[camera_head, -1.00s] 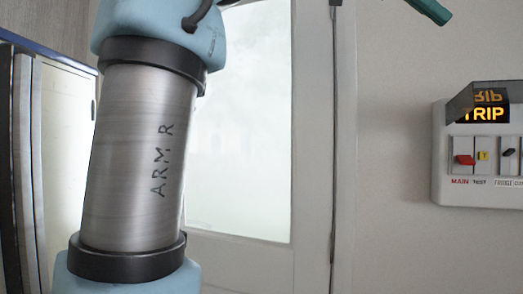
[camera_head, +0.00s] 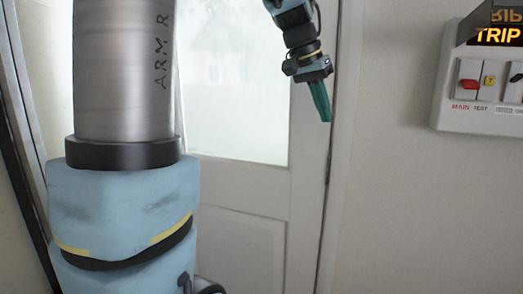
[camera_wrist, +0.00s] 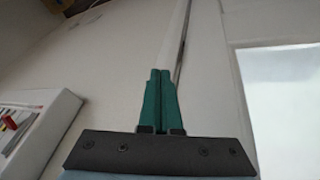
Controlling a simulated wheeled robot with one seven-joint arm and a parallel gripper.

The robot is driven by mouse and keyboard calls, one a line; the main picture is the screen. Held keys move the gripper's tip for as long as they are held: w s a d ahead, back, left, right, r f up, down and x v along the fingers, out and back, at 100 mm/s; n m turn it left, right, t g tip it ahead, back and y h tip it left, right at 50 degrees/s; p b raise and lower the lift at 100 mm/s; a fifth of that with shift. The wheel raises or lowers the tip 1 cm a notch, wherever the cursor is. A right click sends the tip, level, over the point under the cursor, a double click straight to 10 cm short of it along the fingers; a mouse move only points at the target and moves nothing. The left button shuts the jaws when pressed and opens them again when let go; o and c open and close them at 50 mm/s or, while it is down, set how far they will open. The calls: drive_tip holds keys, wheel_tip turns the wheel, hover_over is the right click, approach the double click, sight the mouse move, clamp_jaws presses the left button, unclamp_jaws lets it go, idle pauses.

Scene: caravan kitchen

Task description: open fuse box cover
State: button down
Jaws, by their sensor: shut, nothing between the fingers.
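The fuse box (camera_head: 447,118) is a white case on the wall at the right edge of the head view, partly cut off. A dark flap (camera_head: 488,14) juts out at its top, mirroring the lit TRIP sign below it. The red main switch (camera_head: 469,85) and other switches show uncovered below. My gripper (camera_head: 325,118) has green fingers, shut and empty, pointing down in front of the door frame, left of the box and apart from it. In the wrist view the shut fingertips (camera_wrist: 161,73) point at bare wall; part of the fuse box (camera_wrist: 55,125) shows at the left.
A white door (camera_head: 240,185) with a frosted pane is behind my arm, its frame (camera_head: 340,150) between my gripper and the fuse box. The wall (camera_head: 395,150) between frame and box is bare.

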drive_tip(key=s+a+f+n+y, duration=0.2)
drive_tip(key=a+f+n, duration=0.2)
drive_tip(key=a+f, duration=0.8)
wheel_tip(320, 180, down, 3)
drive_tip(key=shift+s+a+y, duration=0.15)
drive_tip(key=shift+a+y, duration=0.15)
drive_tip(key=c, duration=1.4)
unclamp_jaws()
drive_tip(key=s+a+f+n+y, duration=0.1)
drive_tip(key=s+a+f+n, duration=0.2)
drive_tip(key=s+a+f, duration=0.5)
drive_tip(key=shift+a+f+y, duration=0.3)
drive_tip(key=shift+a+f, duration=0.05)
drive_tip(key=shift+f, duration=0.5)
drive_tip(key=o, duration=0.4)
drive_tip(key=shift+s, duration=0.15)
drive_tip(key=shift+c, duration=0.2)
drive_tip(key=shift+d, duration=0.15)
